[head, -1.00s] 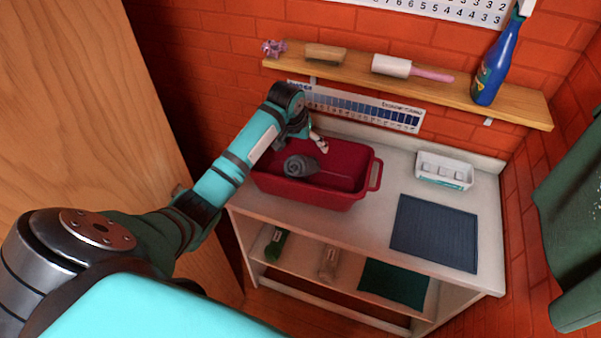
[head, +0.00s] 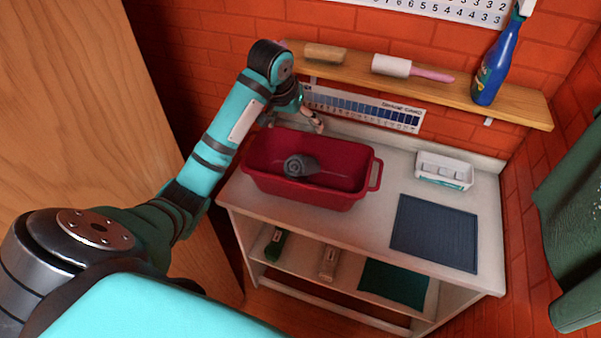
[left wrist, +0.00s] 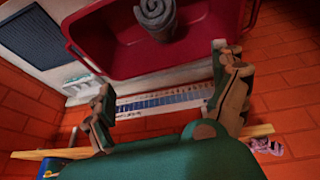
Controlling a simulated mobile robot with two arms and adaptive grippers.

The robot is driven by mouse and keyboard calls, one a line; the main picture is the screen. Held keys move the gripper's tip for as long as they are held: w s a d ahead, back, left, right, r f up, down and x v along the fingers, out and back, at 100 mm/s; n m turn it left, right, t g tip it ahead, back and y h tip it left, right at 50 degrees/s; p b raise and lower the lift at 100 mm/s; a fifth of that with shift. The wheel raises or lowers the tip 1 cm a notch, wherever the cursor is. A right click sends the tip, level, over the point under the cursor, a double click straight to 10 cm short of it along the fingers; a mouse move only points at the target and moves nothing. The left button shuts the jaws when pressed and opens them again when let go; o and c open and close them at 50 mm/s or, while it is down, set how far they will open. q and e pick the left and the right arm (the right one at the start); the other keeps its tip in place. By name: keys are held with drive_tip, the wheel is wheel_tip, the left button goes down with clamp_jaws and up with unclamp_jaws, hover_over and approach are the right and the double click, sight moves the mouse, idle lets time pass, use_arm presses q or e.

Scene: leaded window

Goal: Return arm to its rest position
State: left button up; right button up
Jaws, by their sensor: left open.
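My left arm reaches in from the left in the head view. Its gripper (head: 313,122) is above the back edge of the red tub (head: 352,203), near the wall, and is small there. In the left wrist view the fingers of the gripper (left wrist: 163,82) are spread wide with nothing between them. The tub (left wrist: 120,66) and a grey rolled item (left wrist: 157,18) inside it lie beyond the fingers. The grey roll (head: 298,166) also shows in the head view, resting in the tub. My right gripper is not in view.
A wooden shelf (head: 500,103) on the brick wall holds a blue bottle (head: 495,68), a roller (head: 392,66) and a wooden block (head: 325,54), close to my arm. A white caddy (head: 444,170) and dark mat (head: 434,232) are on the counter (head: 375,226).

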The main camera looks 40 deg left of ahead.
use_arm(q)
drive_tip(key=shift+r, duration=0.1)
idle(0.3)
drive_tip(key=s+d+f+m, duration=0.3)
drive_tip(key=s+d+f, duration=0.8)
drive_tip(key=s+f, duration=0.3)
drive_tip(key=s+d+f+m+g, duration=0.1)
drive_tip(key=s+d, duration=0.2)
drive_tip(key=s, duration=0.5)
drive_tip(key=s+d+f+m, duration=0.1)
drive_tip(key=s+d, duration=0.2)
drive_tip(key=s, duration=0.5)
wheel_tip(320, 180, down, 36)
drive_tip(key=s+g+b, duration=0.1)
drive_tip(key=s+b, duration=0.1)
drive_tip(key=b, duration=0.7)
drive_tip(key=s+a+f+b, duration=0.1)
drive_tip(key=s+f+b, duration=0.1)
drive_tip(key=s+f, duration=0.6)
drive_tip(key=s+a+f+g+b, duration=0.1)
drive_tip(key=s+a+f+b, duration=0.1)
drive_tip(key=s+f, duration=0.6)
wheel_tip(320, 180, down, 5)
drive_tip(key=shift+a+r+g+b, duration=0.15)
drive_tip(key=shift+g+b, duration=0.15)
drive_tip(key=shift+b, duration=0.45)
